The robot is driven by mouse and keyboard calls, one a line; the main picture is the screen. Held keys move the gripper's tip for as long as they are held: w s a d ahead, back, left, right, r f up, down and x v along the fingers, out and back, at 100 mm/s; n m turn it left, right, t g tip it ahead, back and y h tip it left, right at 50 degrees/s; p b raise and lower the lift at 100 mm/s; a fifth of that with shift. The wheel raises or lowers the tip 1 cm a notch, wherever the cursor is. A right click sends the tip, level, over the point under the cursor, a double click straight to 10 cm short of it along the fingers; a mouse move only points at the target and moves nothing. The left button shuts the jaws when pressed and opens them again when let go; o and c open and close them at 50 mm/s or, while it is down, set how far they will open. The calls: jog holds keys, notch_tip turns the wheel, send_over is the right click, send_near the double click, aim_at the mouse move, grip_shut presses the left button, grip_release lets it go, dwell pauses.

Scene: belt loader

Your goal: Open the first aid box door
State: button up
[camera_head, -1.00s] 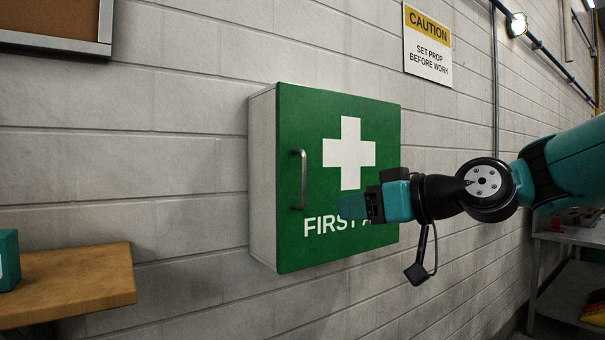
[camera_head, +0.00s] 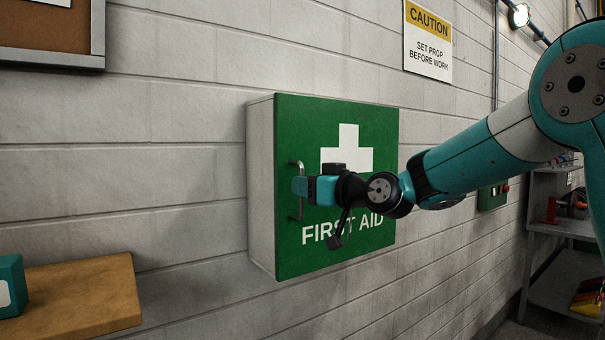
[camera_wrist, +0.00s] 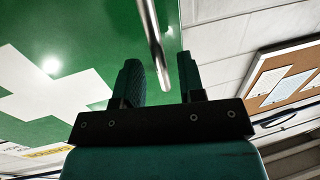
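The green first aid box door (camera_head: 290,125), with a white cross and lettering, is shut on the white wall-mounted box (camera_head: 261,190). Its vertical metal handle (camera_head: 300,213) is near the door's left edge, with its middle hidden behind my gripper (camera_head: 300,186). In the wrist view, my gripper (camera_wrist: 160,62) is open, with one finger on each side of the handle (camera_wrist: 153,35). Gaps show between the bar and both fingers. The green door (camera_wrist: 95,25) and part of its cross fill the left of that view.
A wooden shelf (camera_head: 80,298) with a teal box (camera_head: 10,285) juts out at the lower left. A cork board (camera_head: 45,35) and a caution sign (camera_head: 427,45) hang on the block wall. A grey rack (camera_head: 555,275) stands at the right. The space left of the box is clear.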

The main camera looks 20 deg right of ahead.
jog(key=shift+x, duration=1.1)
grip_shut()
jog(key=shift+d, duration=0.1)
